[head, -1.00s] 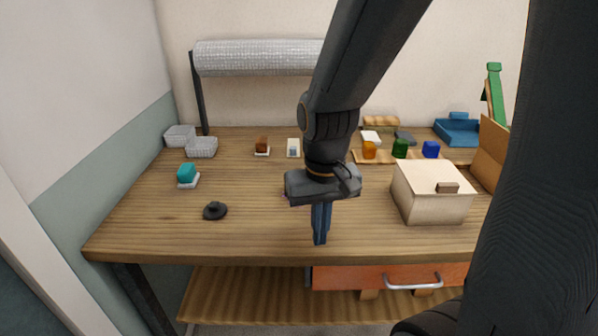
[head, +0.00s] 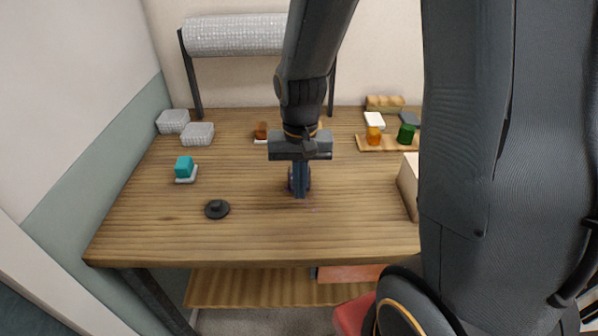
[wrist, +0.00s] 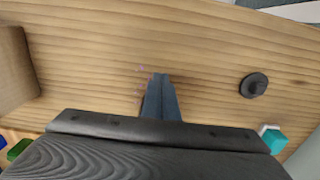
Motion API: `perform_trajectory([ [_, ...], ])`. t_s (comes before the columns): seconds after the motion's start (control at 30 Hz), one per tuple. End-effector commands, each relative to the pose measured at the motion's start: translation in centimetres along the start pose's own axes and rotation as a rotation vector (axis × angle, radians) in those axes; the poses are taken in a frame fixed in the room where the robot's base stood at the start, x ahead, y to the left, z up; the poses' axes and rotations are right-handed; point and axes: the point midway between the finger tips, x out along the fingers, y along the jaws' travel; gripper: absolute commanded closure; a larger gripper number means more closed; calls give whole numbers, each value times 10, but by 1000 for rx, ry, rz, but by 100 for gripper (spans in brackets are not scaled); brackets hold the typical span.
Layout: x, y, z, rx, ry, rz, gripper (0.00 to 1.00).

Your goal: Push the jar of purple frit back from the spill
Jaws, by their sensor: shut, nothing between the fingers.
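My gripper (head: 300,194) points down over the middle of the table with its blue-grey fingers closed and empty. In the wrist view the fingertips (wrist: 162,77) are together low over the wood. A small dark, purplish thing, seemingly the jar (head: 308,180), shows only at the edges behind the fingers in the head view. My gripper hides most of it, and I cannot tell whether they touch. Faint pink-purple specks of the spill (wrist: 142,80) lie beside the fingertips in the wrist view, and in front of the fingers in the head view.
A black knobbed lid (head: 217,209) lies left of my gripper on the wooden table (head: 150,235). A teal block on a white dish (head: 185,170) and clear trays (head: 198,134) stand farther left. A pale box (head: 408,185) is at right. Wood between is clear.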

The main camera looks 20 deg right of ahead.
Motion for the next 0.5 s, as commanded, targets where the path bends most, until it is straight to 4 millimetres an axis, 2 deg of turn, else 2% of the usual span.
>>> perform_trajectory([
  [0.2, 33, 0, 2, -3, -4, 2, 100],
  [0.3, 31, -2, -15, -3, 0, 0, 100],
  [0.5, 31, -2, -34, -4, 0, 0, 100],
])
